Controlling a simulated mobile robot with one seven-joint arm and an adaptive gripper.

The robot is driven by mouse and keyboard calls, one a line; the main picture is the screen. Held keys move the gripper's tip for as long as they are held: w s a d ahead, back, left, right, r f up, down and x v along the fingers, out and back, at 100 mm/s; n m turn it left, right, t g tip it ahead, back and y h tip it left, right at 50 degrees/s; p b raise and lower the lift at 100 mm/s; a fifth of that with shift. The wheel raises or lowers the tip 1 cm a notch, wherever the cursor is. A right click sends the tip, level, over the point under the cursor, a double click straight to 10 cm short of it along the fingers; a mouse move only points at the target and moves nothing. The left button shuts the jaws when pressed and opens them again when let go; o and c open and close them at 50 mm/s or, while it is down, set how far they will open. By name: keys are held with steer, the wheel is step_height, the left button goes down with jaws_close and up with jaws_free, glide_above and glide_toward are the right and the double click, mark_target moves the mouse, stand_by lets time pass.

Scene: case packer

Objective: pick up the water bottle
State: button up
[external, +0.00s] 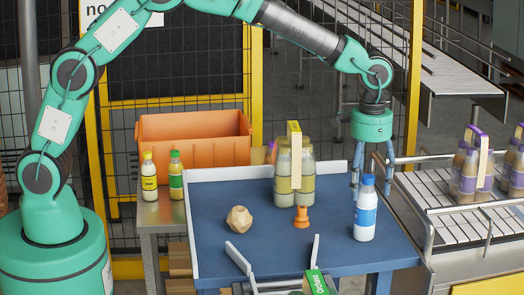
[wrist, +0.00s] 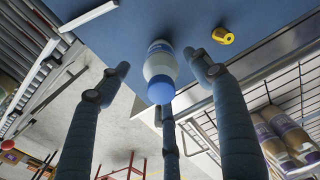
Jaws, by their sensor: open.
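The water bottle (external: 366,212) is white with a blue label and blue cap. It stands upright on the right part of the blue table (external: 330,258). My gripper (external: 373,172) points down over it, open, with fingers spread to either side of the cap. In the wrist view the bottle (wrist: 160,70) shows cap-first between the spread fingers of my gripper (wrist: 159,72). No finger clearly touches it.
An orange cone-like piece (external: 302,217) and a pack of bottles (external: 294,172) stand left of the bottle. A tan faceted block (external: 239,219) lies farther left. An orange crate (external: 194,139) is behind. A conveyor (external: 440,205) with bottle packs runs at right.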

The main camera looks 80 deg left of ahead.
mark_target(373, 198)
steer(key=shift+w+f+p, duration=0.15)
steer(key=shift+f+p, duration=0.15)
steer(key=shift+f, duration=2.3)
steer(key=c, duration=1.5)
steer(key=shift+r, duration=0.1)
steer(key=shift+r, duration=0.8)
step_height(373, 198, up, 2)
steer(key=s, duration=0.5)
steer(key=s+a+r+b, duration=0.1)
steer(key=s, duration=0.4)
steer(key=s+b, duration=0.1)
steer(key=s, duration=0.5)
steer(key=shift+a+r, duration=0.15)
steer(key=shift+a, duration=0.25)
